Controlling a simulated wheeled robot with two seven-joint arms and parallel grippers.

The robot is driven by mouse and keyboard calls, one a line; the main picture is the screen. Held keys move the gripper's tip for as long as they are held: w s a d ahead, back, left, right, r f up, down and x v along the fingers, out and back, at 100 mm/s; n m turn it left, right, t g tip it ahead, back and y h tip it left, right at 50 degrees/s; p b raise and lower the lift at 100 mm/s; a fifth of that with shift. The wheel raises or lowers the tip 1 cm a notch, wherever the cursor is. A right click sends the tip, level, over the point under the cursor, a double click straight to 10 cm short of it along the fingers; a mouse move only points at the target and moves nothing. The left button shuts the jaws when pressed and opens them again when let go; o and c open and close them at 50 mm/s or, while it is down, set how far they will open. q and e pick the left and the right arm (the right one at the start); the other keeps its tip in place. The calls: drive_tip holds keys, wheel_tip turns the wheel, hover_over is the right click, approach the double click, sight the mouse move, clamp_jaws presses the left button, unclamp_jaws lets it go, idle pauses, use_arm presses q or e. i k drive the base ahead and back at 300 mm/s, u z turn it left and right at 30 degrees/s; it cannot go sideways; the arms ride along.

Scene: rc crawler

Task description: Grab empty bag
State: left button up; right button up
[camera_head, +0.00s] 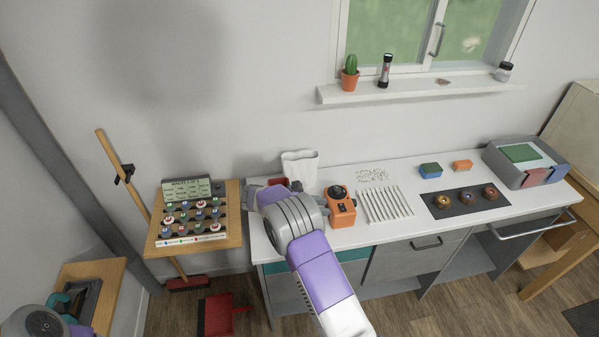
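A white bag (300,166) stands upright at the back left of the white workbench, against the wall. Its top edge looks loose, and I cannot see whether anything is inside. My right gripper (268,189) is at the bench's left end, just in front of and left of the bag.
An orange device (341,212) stands close right of my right wrist. Beyond it are a white slatted rack (386,205), a dark mat (440,210) with round parts, and a grey bin (515,172). A peg board (172,240) stands left. The window sill overhangs behind.

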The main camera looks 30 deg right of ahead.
sight(301, 166)
drive_tip(key=i, duration=1)
